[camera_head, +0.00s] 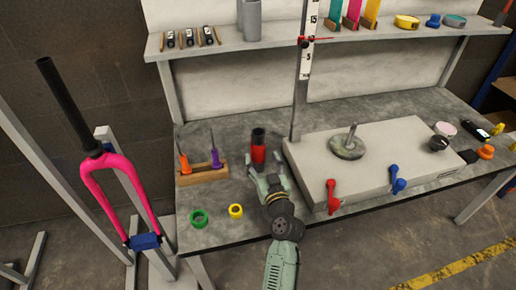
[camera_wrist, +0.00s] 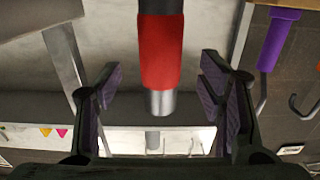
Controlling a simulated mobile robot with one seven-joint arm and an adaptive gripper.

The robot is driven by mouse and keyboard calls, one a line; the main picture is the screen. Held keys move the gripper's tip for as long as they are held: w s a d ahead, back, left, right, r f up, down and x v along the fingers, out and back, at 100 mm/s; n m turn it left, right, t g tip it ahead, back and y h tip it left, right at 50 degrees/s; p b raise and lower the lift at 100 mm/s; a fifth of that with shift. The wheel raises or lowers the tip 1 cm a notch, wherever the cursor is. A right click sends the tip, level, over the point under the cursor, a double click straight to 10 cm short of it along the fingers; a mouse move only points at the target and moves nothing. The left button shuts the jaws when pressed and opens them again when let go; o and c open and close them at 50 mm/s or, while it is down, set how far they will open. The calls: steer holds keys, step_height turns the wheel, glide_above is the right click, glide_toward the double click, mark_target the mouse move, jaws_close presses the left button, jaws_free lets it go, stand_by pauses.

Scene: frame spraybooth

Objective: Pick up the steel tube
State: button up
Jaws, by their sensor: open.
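An upright tube (camera_head: 258,137) with a red band stands on the bench, just beyond my gripper. Its upper part looks dark in the head view. In the wrist view the tube (camera_wrist: 160,62) shows a black part, a red band and a bare steel end. My gripper (camera_head: 267,170) is open and empty, with its fingers pointing at the tube. In the wrist view the tube lies between the two open fingers in the picture, with a gap on each side. I cannot tell how far ahead of the fingertips it is. My gripper partly hides its foot in the head view.
A wooden rack (camera_head: 203,174) with orange and purple handled tools stands left of the tube. A grey box (camera_head: 375,150) with red and blue levers is to the right, beside an upright scale (camera_head: 303,75). Green (camera_head: 199,218) and yellow (camera_head: 236,211) rings lie in front.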

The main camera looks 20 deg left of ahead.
mark_target(260, 153)
steer(key=p+x, duration=0.1)
steer(key=x, duration=0.2)
steer(key=p+x, duration=0.1)
steer(key=x, duration=0.1)
steer(key=shift+r+p, duration=0.35)
steer(key=shift+w+a+f, duration=0.15)
steer(key=shift+w+a, duration=0.15)
jaws_close()
stand_by(0.4)
